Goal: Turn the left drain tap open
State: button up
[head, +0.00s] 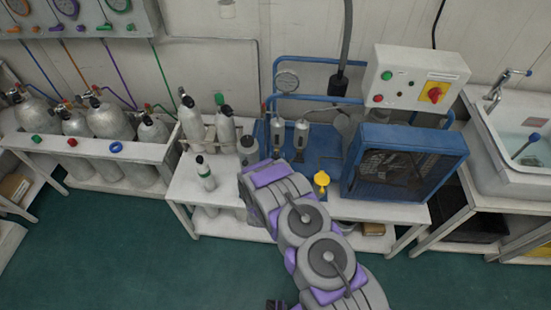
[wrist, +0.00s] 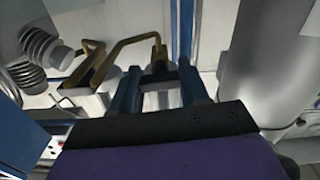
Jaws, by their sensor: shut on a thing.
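In the head view two silver filter cylinders, a left one (head: 277,131) and a right one (head: 300,134), stand on the blue compressor base (head: 322,148). The drain taps cannot be made out there; my arm covers the area just in front, and my gripper is hidden too. In the wrist view my gripper (wrist: 160,84) has its two blue fingers closed around the dark end of a bent brass tap lever (wrist: 128,45). A second brass piece (wrist: 91,62) shows to its left. I cannot tell from this close view which tap is the left one.
A blue fan guard (head: 405,160) and a white control box (head: 414,78) stand right of the cylinders. A yellow-topped part (head: 321,180) is close to my arm. Grey bottles (head: 226,128) stand to the left. The green floor (head: 150,255) in front is clear.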

jog(key=n+p, duration=0.2)
jog(key=n, duration=0.1)
jog(key=shift+a+r, duration=0.1)
jog(key=n+p, duration=0.1)
jog(key=n, duration=0.7)
jog(key=shift+a, duration=0.1)
jog(key=shift+n, duration=1.9)
jog(key=o, duration=1.1)
jog(key=shift+a+f, duration=0.1)
jog(key=shift+f, duration=0.1)
jog(key=shift+c, duration=0.2)
